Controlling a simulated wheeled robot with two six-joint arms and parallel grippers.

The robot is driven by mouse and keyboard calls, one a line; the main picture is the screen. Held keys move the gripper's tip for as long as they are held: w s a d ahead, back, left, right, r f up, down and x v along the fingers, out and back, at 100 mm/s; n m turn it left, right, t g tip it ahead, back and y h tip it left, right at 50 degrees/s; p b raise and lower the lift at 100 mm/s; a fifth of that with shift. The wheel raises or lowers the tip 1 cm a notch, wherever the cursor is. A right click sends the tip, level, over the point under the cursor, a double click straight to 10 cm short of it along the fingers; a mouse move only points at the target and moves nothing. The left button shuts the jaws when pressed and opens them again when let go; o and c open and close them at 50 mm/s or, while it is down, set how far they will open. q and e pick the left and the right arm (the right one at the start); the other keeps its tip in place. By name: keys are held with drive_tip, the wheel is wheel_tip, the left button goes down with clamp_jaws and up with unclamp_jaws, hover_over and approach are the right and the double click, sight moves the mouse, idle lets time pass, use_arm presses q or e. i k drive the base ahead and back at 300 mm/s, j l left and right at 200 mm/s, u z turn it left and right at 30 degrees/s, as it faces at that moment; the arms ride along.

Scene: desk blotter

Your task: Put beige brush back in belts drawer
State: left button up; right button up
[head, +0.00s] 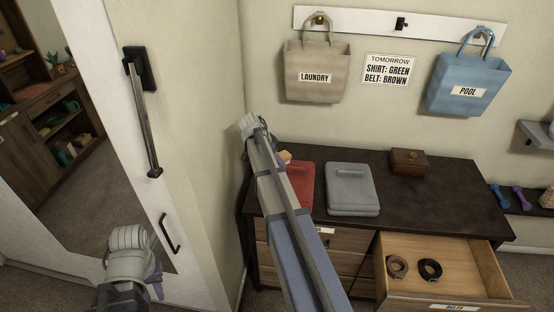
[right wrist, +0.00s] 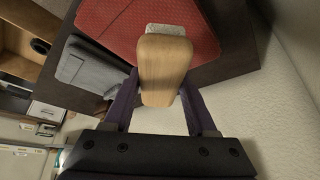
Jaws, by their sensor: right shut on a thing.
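The beige brush (right wrist: 164,65) has a wooden back and pale bristles at its far end. My right gripper (right wrist: 160,85) is shut on it, a finger on each side. In the head view a small part of the brush (head: 285,156) shows past my right arm, over the dresser's left end near the red folded shirt; the arm hides most of that gripper. The belts drawer (head: 475,265) is pulled open at the dresser's right, with a brown rolled belt (head: 397,267) and a black rolled belt (head: 430,269) inside. My left gripper (head: 155,287) is low at the left, its fingers mostly hidden.
A red folded shirt (head: 302,190) and a grey one (head: 352,188) lie on the dark dresser top (head: 440,190). A wooden box (head: 408,161) stands at the back. Laundry (head: 316,75) and pool (head: 466,88) bags hang above. The drawer has free room beside the belts.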

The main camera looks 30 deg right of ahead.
sight(462, 279)
drive_tip(key=k+l, duration=0.6)
drive_tip(key=z, duration=1.55)
